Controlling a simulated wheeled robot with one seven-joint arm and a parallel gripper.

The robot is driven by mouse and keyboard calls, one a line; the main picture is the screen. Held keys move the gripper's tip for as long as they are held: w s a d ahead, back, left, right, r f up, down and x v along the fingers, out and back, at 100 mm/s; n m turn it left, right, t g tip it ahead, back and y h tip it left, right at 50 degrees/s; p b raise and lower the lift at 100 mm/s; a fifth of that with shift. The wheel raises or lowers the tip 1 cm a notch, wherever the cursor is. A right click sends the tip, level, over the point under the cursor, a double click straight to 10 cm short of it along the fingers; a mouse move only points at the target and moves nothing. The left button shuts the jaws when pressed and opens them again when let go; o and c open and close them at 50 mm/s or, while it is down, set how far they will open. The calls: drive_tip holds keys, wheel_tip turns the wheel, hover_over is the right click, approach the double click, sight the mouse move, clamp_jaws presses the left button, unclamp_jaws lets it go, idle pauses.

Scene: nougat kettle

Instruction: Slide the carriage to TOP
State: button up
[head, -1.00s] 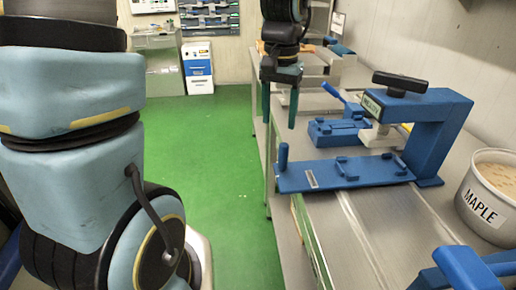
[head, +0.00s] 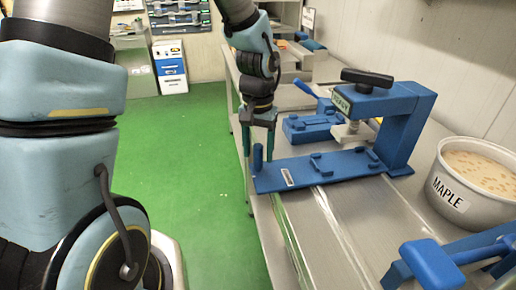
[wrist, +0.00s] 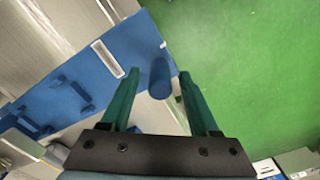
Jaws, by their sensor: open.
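The long blue plate (head: 318,172) lies on the bench under a blue C-shaped frame; it may be the carriage, but I cannot tell. A blue upright peg (head: 257,158) stands at its left end, beside a small pale label (head: 289,178). My gripper (head: 260,140) points down at that end, open. In the wrist view the peg (wrist: 160,77) shows between the two green fingers of my gripper (wrist: 158,78), with gaps on both sides. The plate (wrist: 95,75) runs off to the left there. No TOP mark is readable.
A pot marked MAPLE (head: 470,185) stands at the right. A blue clamp-like device (head: 315,125) sits behind the plate, and another blue fixture (head: 440,262) is at front right. The frame's black knob (head: 366,78) rises above the plate. Green floor (head: 185,150) is open left of the bench.

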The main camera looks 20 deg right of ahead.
drive_tip(key=shift+f, duration=0.1)
clamp_jaws()
idle(0.5)
idle(0.9)
